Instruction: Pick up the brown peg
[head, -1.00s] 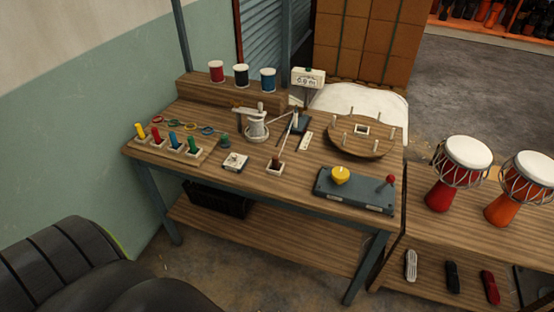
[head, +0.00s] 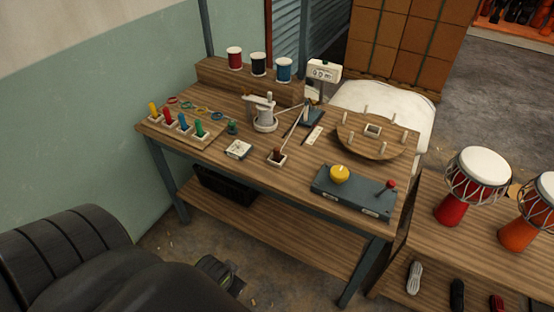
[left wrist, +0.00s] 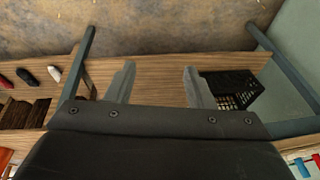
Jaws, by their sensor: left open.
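The brown peg (head: 277,152) stands upright in a small white square holder (head: 277,160) near the front edge of the workbench in the head view. My left gripper (head: 224,274) is low in the head view, in front of the bench and below its top, well apart from the peg. In the left wrist view my left gripper (left wrist: 158,82) has its two fingers spread with nothing between them. The peg is not visible in the left wrist view. My right gripper is in neither view.
Yellow, red, blue and green pegs (head: 184,122) stand in a holder at the bench's left. A grey box with a yellow knob (head: 340,173) sits right of the brown peg. A white square piece (head: 238,149) lies left of it. A black crate (left wrist: 237,88) is on the lower shelf.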

